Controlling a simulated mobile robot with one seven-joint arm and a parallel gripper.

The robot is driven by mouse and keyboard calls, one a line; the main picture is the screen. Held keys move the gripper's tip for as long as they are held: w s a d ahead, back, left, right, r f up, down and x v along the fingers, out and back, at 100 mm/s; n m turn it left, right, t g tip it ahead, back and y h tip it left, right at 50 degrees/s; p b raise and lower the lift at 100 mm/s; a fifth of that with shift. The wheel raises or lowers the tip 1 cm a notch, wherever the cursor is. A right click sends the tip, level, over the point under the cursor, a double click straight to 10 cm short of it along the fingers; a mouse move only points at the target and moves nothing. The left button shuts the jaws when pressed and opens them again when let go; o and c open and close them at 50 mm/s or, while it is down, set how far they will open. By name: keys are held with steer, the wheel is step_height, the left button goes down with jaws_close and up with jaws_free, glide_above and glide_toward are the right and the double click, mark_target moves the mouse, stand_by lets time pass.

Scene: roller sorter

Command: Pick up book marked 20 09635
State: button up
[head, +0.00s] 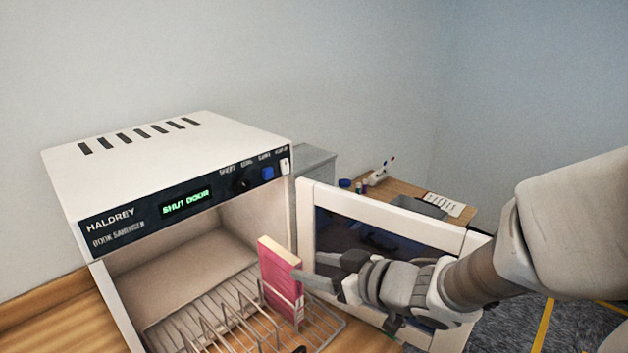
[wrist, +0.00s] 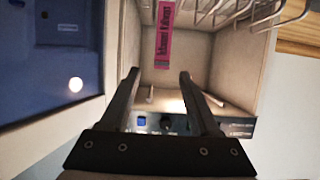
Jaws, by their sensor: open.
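A pink book (head: 281,280) stands upright in the wire rack (head: 215,305) of the book sanitiser. In the wrist view, its pink spine (wrist: 165,38) shows dark title lettering that I cannot read surely; no number 20 09635 is legible. My gripper (head: 318,272) is to the right of the book, its fingers pointing at it. In the wrist view my gripper (wrist: 158,76) is open and nothing shows between the fingertips. The book lies beyond the tips. Whether a finger touches it, I cannot tell.
The white sanitiser (head: 170,150) has its display reading "SHUT DOOR". Its windowed door (head: 390,205) stands open to the right, close behind my gripper. Empty wire slots lie left of the book. A wooden desk (head: 405,190) with small items stands behind.

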mark_target(299, 265)
steer(key=b+x, duration=0.1)
steer(key=x, duration=0.3)
steer(key=shift+a+f+b, duration=0.15)
steer(key=shift+f+b, duration=0.1)
steer(key=shift+b, duration=0.05)
steer(key=shift+b+x, duration=0.7)
steer(key=shift+x, duration=2.35)
steer(key=shift+r, duration=0.15)
jaws_close()
